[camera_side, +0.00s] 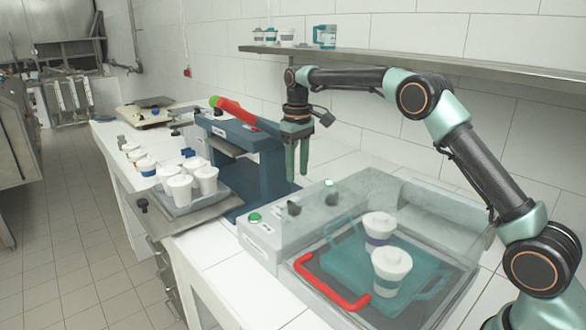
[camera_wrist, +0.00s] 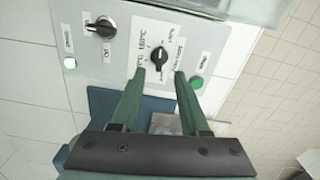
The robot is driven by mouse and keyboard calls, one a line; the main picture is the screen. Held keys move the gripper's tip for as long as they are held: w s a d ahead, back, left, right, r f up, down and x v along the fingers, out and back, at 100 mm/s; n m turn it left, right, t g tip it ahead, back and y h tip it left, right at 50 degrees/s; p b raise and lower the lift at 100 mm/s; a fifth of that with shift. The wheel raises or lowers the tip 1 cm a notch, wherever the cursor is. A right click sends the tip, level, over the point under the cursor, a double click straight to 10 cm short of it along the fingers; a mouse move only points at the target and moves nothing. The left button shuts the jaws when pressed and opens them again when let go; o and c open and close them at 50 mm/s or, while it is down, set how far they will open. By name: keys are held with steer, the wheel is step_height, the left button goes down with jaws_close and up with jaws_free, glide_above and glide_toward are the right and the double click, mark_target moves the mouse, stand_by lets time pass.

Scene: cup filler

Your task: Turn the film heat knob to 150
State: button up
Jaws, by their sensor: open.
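A black knob (camera_wrist: 159,58) with a temperature scale printed beside it sits on the grey control panel in the wrist view. Its pointer setting is too small to read surely. My gripper (camera_wrist: 158,75) is open, with one fingertip to each side just below this knob in the picture and nothing between them. No contact is visible. In the side view my gripper (camera_side: 297,168) points down above the back of the panel.
A second black knob (camera_wrist: 103,27) and green buttons (camera_wrist: 196,82) share the panel. A clear cover (camera_side: 405,215) with a red handle (camera_side: 330,285) encloses two white cups (camera_side: 391,265). A blue press (camera_side: 240,140) with a red lever stands behind. A cup tray (camera_side: 190,205) is left; a shelf (camera_side: 430,62) hangs above.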

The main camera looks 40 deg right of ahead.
step_height(320, 180, down, 9)
steer(key=shift+f, duration=0.1)
stand_by(0.4)
jaws_close()
